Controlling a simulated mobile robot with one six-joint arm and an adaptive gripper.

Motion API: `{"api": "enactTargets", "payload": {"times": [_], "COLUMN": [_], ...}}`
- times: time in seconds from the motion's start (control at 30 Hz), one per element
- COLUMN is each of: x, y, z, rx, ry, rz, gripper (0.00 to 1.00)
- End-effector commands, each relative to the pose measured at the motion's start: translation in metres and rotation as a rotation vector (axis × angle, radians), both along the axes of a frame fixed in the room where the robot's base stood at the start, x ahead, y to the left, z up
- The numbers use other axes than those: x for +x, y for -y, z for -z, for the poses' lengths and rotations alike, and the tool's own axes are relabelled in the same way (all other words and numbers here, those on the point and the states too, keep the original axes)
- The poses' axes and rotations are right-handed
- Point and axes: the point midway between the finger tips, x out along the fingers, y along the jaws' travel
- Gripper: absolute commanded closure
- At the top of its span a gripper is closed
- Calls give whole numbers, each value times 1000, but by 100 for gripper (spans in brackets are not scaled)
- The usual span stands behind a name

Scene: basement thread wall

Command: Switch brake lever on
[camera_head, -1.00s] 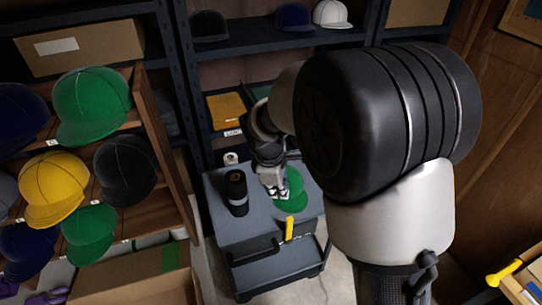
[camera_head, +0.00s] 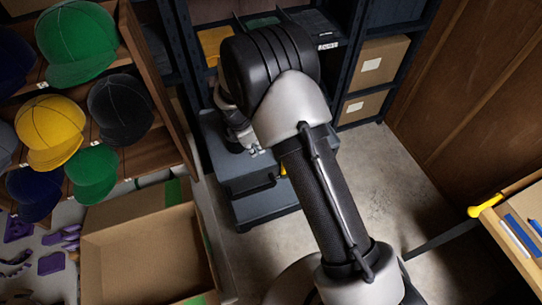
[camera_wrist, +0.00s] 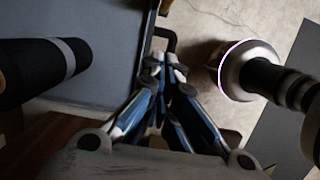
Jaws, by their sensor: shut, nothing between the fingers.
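A yellow lever (camera_head: 283,171) sits at the front of the dark grey cart (camera_head: 262,208). My arm hides most of it in the head view, and which way it is set cannot be told. In the wrist view a small yellow piece (camera_wrist: 165,6) shows at the top edge, beyond a black bent handle (camera_wrist: 166,36) on the cart's side. My gripper (camera_wrist: 165,64) is shut and empty beside the cart's edge, apart from the yellow piece. In the head view the gripper (camera_head: 254,150) shows over the cart, left of the lever.
A black cylinder (camera_wrist: 40,70) shows at the left of the wrist view. Caps fill the shelf at the left, above an open cardboard box (camera_head: 148,255). A wooden bench (camera_head: 515,240) with a yellow handle (camera_head: 476,211) stands at the right. Floor (camera_head: 385,180) is clear between.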

Motion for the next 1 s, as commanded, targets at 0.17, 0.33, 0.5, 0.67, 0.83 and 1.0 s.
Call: {"api": "enactTargets", "payload": {"times": [0.17, 0.33, 0.5, 0.67, 0.83, 1.0], "x": [1, 3, 5, 12, 16, 18], "y": [5, 14, 22, 43, 58, 62], "z": [21, 56, 91, 97, 96, 96], "rx": [-1, -1, -1, 0, 0, 0], "ry": [-3, -3, -2, 0, 0, 0], "rz": [2, 2, 3, 6, 3, 1], "gripper": [100, 100, 100, 100, 100, 100]}}
